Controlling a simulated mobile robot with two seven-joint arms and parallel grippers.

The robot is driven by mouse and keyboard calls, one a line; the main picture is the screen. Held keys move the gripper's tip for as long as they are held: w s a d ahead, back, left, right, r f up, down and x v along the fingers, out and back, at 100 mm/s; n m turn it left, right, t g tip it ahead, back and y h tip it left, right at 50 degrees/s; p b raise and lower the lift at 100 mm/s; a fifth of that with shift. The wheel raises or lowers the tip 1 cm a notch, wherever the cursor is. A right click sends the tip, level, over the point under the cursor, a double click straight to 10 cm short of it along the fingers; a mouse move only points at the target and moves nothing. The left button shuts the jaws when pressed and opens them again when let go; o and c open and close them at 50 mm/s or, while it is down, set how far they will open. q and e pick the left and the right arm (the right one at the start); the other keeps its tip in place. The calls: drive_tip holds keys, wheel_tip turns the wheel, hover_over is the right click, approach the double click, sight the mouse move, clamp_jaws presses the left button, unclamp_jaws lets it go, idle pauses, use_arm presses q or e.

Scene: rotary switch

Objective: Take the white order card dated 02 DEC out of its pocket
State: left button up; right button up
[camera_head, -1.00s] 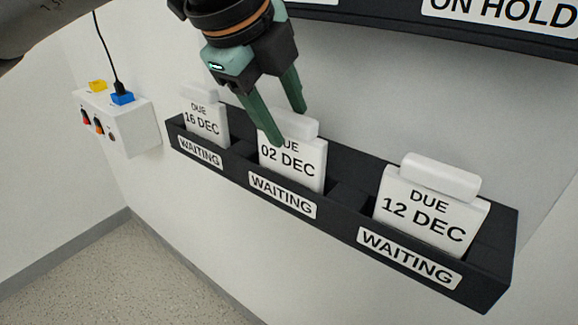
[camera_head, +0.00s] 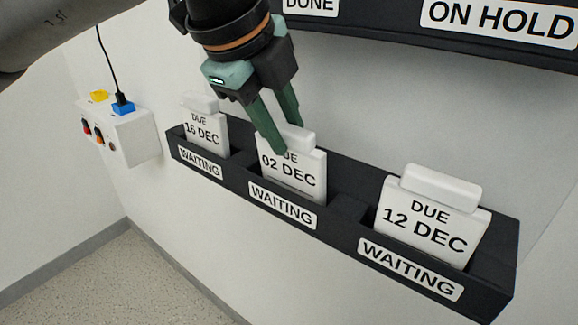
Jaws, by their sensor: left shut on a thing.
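The white order card dated 02 DEC (camera_head: 300,178) stands in the middle pocket of the black WAITING rack (camera_head: 349,212). Its lower part is hidden in the pocket, and a green finger covers part of the word DUE. My left gripper (camera_head: 283,137) reaches down from above and is shut on the thick white top grip of this card, one finger in front and one behind. My right gripper is not in view.
White cards dated 16 DEC (camera_head: 206,133) and 12 DEC (camera_head: 431,221) stand in pockets to the left and right. A black rack labelled DONE and ON HOLD (camera_head: 500,20) hangs above. A socket box (camera_head: 130,137) with plugs is on the left wall.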

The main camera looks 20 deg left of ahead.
use_arm(q)
drive_tip(key=shift+r+p, duration=0.45)
drive_tip(key=shift+r, duration=0.4)
drive_tip(key=shift+r+p, duration=0.65)
drive_tip(key=shift+r, duration=0.65)
drive_tip(key=shift+r+p, duration=0.7)
drive_tip(key=shift+r, duration=0.55)
clamp_jaws()
drive_tip(key=shift+s, duration=0.1)
